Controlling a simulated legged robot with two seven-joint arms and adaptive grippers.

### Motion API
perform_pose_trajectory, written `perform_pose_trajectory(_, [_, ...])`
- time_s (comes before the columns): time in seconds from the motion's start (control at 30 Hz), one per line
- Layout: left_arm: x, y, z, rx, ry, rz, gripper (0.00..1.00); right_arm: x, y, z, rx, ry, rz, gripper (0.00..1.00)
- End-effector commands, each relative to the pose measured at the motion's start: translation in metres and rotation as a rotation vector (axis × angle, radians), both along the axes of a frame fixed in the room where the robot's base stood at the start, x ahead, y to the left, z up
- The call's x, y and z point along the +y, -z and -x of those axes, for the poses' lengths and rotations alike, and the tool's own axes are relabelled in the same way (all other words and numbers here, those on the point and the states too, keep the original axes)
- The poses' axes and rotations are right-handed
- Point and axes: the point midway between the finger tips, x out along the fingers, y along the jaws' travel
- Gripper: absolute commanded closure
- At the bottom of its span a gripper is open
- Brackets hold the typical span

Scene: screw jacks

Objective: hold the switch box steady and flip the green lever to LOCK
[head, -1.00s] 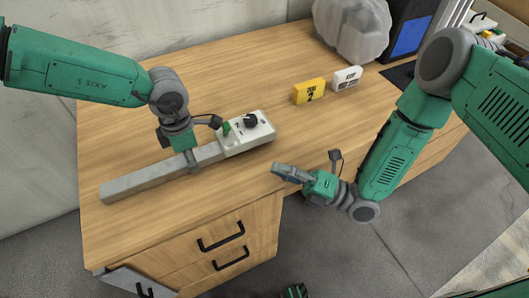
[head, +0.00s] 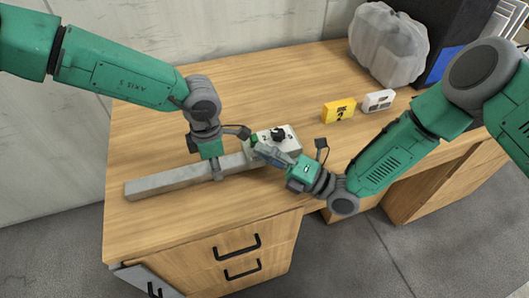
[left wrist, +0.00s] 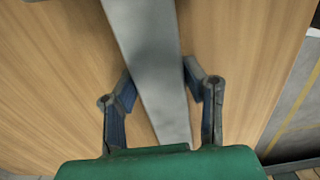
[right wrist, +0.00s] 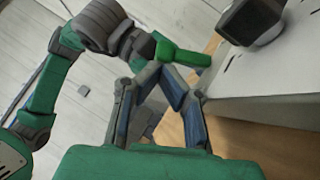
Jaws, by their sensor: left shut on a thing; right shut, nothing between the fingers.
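The pale switch box (head: 287,136) sits at the right end of a long grey bar (head: 160,184) on the desk. It has a black knob (head: 278,132) and a green lever (head: 254,140) at its left part. My left gripper (head: 217,173) is shut on the grey bar, left of the box; in the left wrist view its fingers (left wrist: 160,75) straddle the bar. My right gripper (head: 260,150) is shut and empty, its tips at the lever. In the right wrist view the green lever (right wrist: 184,55) lies just beyond the fingertips (right wrist: 163,72); I cannot tell whether they touch. My right fingers hide part of the box front.
A yellow block (head: 338,111) and a white block (head: 378,100) stand to the right on the desk. A grey translucent bag-like object (head: 388,45) is at the back right. The desk (head: 150,130) is clear behind the bar. Drawers with black handles (head: 236,247) are below the front edge.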

Motion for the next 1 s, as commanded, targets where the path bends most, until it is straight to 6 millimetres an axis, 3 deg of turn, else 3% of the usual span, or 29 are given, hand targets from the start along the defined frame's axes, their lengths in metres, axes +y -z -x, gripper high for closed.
perform_pose_trajectory(0.17, [0.0, -0.001, -0.001, -0.001, -0.001, 0.001, 1.0, 0.0, -0.001, 0.0, 0.008, -0.001, 0.003, 1.0])
perform_pose_trajectory(0.57, [-0.001, -0.001, 0.001, 0.001, 0.005, 0.001, 1.0, 0.004, -0.016, -0.012, 0.24, -0.001, 0.073, 1.0])
perform_pose_trajectory(1.0, [0.0, 0.0, 0.001, 0.002, 0.002, -0.002, 1.0, 0.004, -0.017, -0.016, 0.243, 0.001, 0.07, 1.0])
